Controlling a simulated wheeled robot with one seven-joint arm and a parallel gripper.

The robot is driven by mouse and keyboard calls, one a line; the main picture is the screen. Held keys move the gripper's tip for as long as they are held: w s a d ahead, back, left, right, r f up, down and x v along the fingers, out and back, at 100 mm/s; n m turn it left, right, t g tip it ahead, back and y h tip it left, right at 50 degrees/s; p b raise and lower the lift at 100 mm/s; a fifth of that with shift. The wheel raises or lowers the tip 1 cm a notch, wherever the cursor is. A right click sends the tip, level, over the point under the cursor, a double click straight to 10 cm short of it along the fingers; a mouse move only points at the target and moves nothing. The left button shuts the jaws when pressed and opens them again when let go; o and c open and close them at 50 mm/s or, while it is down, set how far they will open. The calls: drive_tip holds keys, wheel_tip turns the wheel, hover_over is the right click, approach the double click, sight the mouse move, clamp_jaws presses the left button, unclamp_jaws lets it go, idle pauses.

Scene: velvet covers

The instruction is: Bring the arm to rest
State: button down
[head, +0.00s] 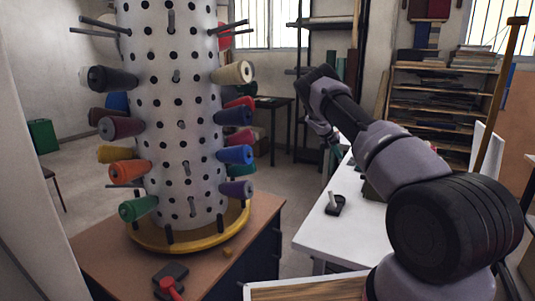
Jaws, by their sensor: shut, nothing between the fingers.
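My arm (400,160) rises from the lower right and reaches up and left, to a bend above the white table. From there its end hangs down, and my gripper (333,138) is small and dark there, shut and empty. It is to the right of the white perforated column (178,120), apart from it, and above the far left part of the white table (312,232). The fingertips are hard to make out against the background.
Pegs on the column carry several coloured thread cones, such as an orange one (130,172). The column stands in a yellow ring (160,247) on a brown-topped cabinet (100,262). A red-handled item (170,285) lies there. A small dark holder (335,207) stands on the white table.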

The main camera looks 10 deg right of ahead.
drive_tip(key=s+a+r+m+t+y, duration=0.1)
drive_tip(key=s+a+r+y, duration=0.3)
drive_tip(key=s+r, duration=1)
drive_tip(key=s+a+r+t+y, duration=0.15)
drive_tip(key=s+a+r, duration=0.35)
drive_tip(key=s+r, duration=0.9)
drive_tip(key=s+a+r+y, duration=0.1)
drive_tip(key=s+a, duration=0.3)
drive_tip(key=s, duration=0.4)
drive_tip(key=s+a+r+n+t+y, duration=0.1)
drive_tip(key=s+a+r, duration=0.2)
drive_tip(key=s, duration=0.6)
drive_tip(key=s+a+r+n+t+y, duration=0.1)
drive_tip(key=s+a+r, duration=0.2)
drive_tip(key=s, duration=0.6)
drive_tip(key=shift+s+a, duration=0.15)
drive_tip(key=shift+a, duration=0.85)
